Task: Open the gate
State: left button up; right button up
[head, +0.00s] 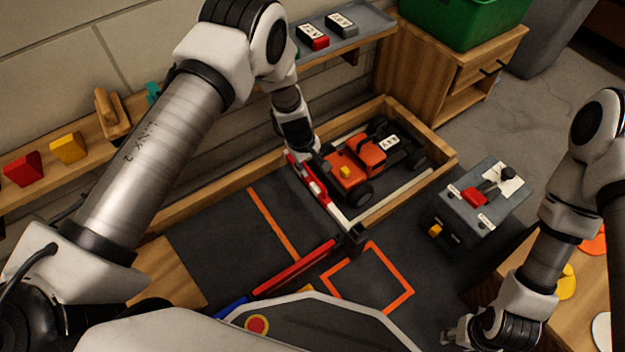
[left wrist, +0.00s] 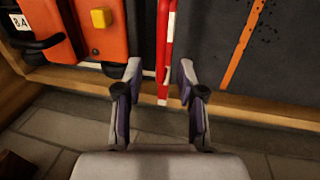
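The gate is a red and white bar (head: 318,191) in front of the orange toy racecar (head: 368,160), running to a dark post (head: 352,240). My left gripper (head: 299,158) is at the bar's far end. In the left wrist view the two fingers (left wrist: 159,82) are apart, with the red and white bar (left wrist: 165,50) between and ahead of them. I cannot tell whether either finger touches it. My right gripper (head: 462,335) is low at the bottom right, away from the gate; its fingers are too small to judge.
A wooden border (head: 447,157) surrounds the dark mat (head: 225,243). A grey box with a red lever (head: 474,196) stands to the right. A red bar (head: 295,268) lies near the post. A shelf with red and yellow blocks (head: 68,147) is on the left wall.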

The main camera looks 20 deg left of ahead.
aim_at(313, 175)
pick_arm(q)
jog(key=f, duration=0.1)
jog(key=f+b, duration=0.1)
jog(key=f, duration=0.1)
jog(key=f+b, duration=0.1)
jog(key=f, duration=0.1)
jog(key=shift+w+d+f, duration=0.1)
jog(key=shift+w+d, duration=0.15)
jog(key=shift+w, duration=0.1)
grip_shut()
